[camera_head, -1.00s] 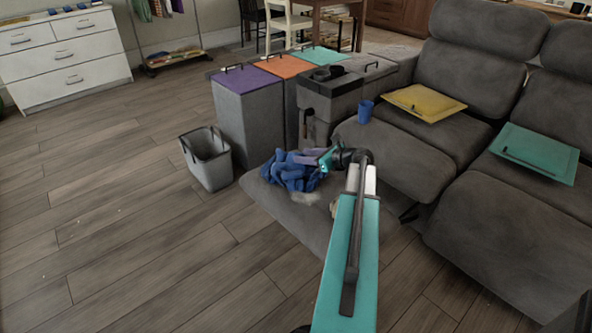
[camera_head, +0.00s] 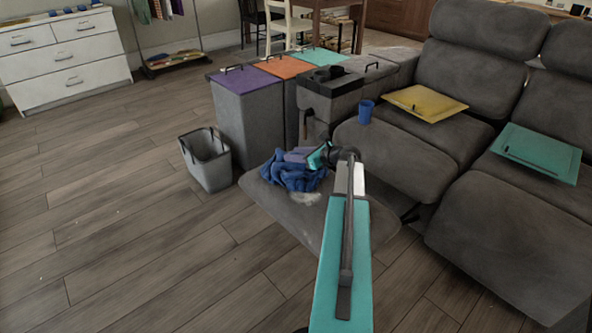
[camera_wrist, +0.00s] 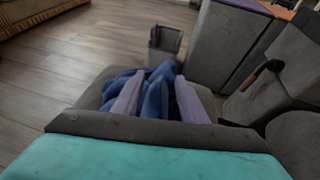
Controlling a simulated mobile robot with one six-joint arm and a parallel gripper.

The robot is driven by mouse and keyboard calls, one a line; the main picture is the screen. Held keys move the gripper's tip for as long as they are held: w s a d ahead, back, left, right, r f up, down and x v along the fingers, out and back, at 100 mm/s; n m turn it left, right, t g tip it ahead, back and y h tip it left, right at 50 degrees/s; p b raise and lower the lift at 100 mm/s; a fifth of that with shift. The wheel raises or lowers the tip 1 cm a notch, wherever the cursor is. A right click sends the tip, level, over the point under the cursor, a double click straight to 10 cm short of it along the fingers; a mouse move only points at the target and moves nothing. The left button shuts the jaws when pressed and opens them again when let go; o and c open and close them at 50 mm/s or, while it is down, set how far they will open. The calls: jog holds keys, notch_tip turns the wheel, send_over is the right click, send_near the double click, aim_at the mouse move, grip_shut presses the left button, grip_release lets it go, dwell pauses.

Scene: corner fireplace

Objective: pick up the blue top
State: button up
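The blue top (camera_head: 283,172) lies crumpled in a heap on the grey footrest cushion (camera_head: 290,222). My gripper (camera_head: 303,156) is over the right part of the heap, with its fingers pointing left, close to the cloth. In the wrist view, the two purple fingers of the gripper (camera_wrist: 160,80) stand well apart. Blue cloth of the top (camera_wrist: 155,100) shows between them and past the left finger. The gripper is open. I cannot tell whether the fingers touch the cloth. Part of the top is hidden behind the gripper.
A grey open bin (camera_head: 206,160) stands on the floor left of the cushion. Tall grey boxes with coloured lids (camera_head: 250,115) stand behind. The grey sofa (camera_head: 500,215) is at the right, with a blue cup (camera_head: 366,111) on it. The wooden floor at left is clear.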

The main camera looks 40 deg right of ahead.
grip_shut()
dwell(0.5)
jog(key=shift+r+p, duration=1.55)
jog(key=shift+r, duration=3.45)
